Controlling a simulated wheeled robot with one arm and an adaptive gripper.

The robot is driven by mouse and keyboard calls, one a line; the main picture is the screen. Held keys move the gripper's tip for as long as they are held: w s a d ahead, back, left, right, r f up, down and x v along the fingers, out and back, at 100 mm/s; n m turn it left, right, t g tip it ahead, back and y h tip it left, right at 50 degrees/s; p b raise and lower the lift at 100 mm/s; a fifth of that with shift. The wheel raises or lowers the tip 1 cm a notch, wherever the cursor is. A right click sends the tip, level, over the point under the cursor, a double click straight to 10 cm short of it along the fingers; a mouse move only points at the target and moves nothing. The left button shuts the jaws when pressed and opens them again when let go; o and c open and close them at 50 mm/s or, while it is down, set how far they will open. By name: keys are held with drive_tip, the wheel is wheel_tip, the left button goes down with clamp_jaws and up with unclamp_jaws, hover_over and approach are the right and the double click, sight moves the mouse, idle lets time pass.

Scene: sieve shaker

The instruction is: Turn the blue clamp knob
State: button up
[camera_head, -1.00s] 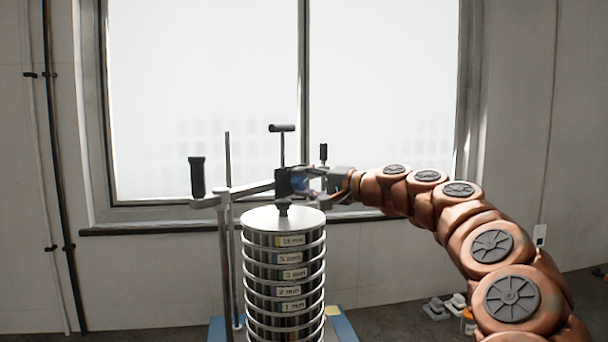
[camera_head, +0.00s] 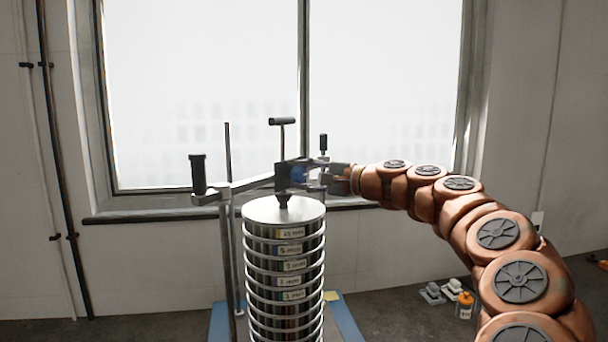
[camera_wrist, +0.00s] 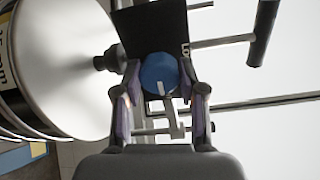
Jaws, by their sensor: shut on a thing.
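The blue clamp knob (camera_wrist: 159,74) is round with a pale mark on its face. It sits on the dark clamp block (camera_wrist: 151,30) above the sieve stack (camera_head: 284,240). My gripper (camera_wrist: 160,88) has a finger on each side of the knob and is shut on it. In the head view the knob (camera_head: 299,174) shows as a small blue patch, partly hidden by my gripper (camera_head: 308,175), which reaches in from the right.
A T-shaped handle (camera_head: 282,122) rises from the block. A black upright grip (camera_head: 197,172) stands on the arm at left, with another (camera_head: 323,145) near my gripper. A blue base (camera_head: 347,322) lies below. Small weights (camera_head: 433,293) and an orange-capped bottle (camera_head: 465,304) are on the floor.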

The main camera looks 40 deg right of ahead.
drive_tip(key=o, duration=1.1)
drive_tip(key=shift+o, duration=0.2)
drive_tip(key=v, duration=1.2)
